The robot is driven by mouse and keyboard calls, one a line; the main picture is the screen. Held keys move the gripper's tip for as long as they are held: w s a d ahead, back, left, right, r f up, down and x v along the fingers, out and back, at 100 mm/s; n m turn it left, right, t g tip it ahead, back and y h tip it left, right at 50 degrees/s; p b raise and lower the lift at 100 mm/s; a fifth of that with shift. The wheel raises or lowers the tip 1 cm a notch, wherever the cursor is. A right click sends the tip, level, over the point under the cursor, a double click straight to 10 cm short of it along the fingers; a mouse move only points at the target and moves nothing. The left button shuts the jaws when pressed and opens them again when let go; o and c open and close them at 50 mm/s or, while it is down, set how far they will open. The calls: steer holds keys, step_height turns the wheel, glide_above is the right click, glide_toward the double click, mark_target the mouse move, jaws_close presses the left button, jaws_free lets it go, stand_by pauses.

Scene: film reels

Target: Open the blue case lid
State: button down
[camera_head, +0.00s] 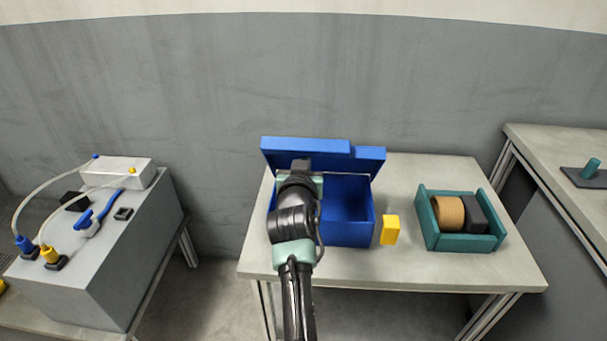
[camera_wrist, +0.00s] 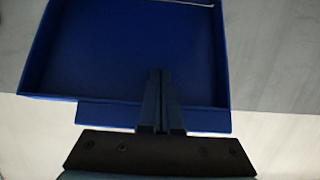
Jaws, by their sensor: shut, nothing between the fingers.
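The blue case (camera_head: 350,232) stands on the middle table. Its lid (camera_head: 352,153) is raised at the back, and the right part of the case's inside shows. A thin stay shows at the lid's right end. My gripper (camera_head: 301,165) is at the left part of the lid, with my arm hiding the left part of the case. In the wrist view, my gripper's fingers (camera_wrist: 160,88) are together and empty, in front of a blue panel with a raised rim, which looks like the lid (camera_wrist: 100,60). I cannot tell whether the fingertips touch it.
A yellow block (camera_head: 390,230) stands just right of the case. A grey cabinet (camera_head: 125,255) with cables is at left. The table's front right is bare.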

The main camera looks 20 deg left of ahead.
steer(key=shift+w+a+r, duration=0.1)
steer(key=shift+w+r, duration=0.05)
steer(key=shift+w, duration=0.3)
steer(key=b+x, duration=0.3)
steer(key=shift+w+a+r+b, duration=0.1)
steer(key=shift+w+r+b, duration=0.15)
steer(key=shift+r+b, duration=0.05)
steer(key=shift+w+a+r, duration=0.1)
steer(key=shift+w+r, duration=0.15)
steer(key=shift+w, duration=0.15)
